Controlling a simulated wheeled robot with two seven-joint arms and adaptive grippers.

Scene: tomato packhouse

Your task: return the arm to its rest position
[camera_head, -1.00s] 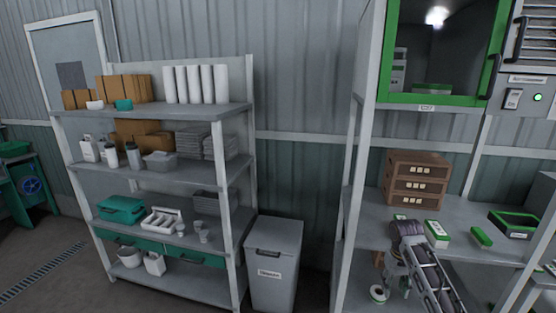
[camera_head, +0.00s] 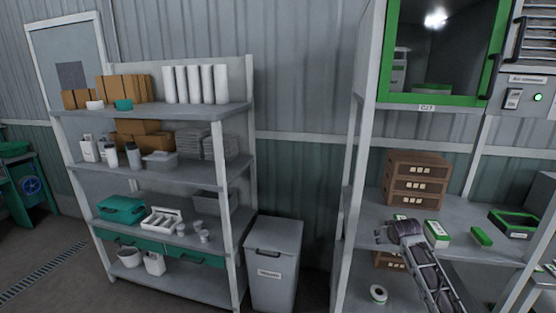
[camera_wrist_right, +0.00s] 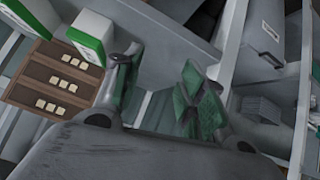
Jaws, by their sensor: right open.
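My right arm comes in from the lower right in the head view, and its gripper (camera_head: 384,235) is above the grey shelf (camera_head: 360,222) of the right-hand rack, pointing left. In the right wrist view the gripper (camera_wrist_right: 160,98) shows two green-padded fingers spread apart with nothing between them. Behind the fingers, grey surfaces show. My left gripper is not in view.
Stacked brown crates (camera_head: 416,178) stand just behind the gripper and also show in the right wrist view (camera_wrist_right: 58,85). A green-and-white box (camera_head: 437,233) lies right of the wrist. A white roll (camera_head: 377,293) sits below. A grey bin (camera_head: 273,262) stands left of the rack.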

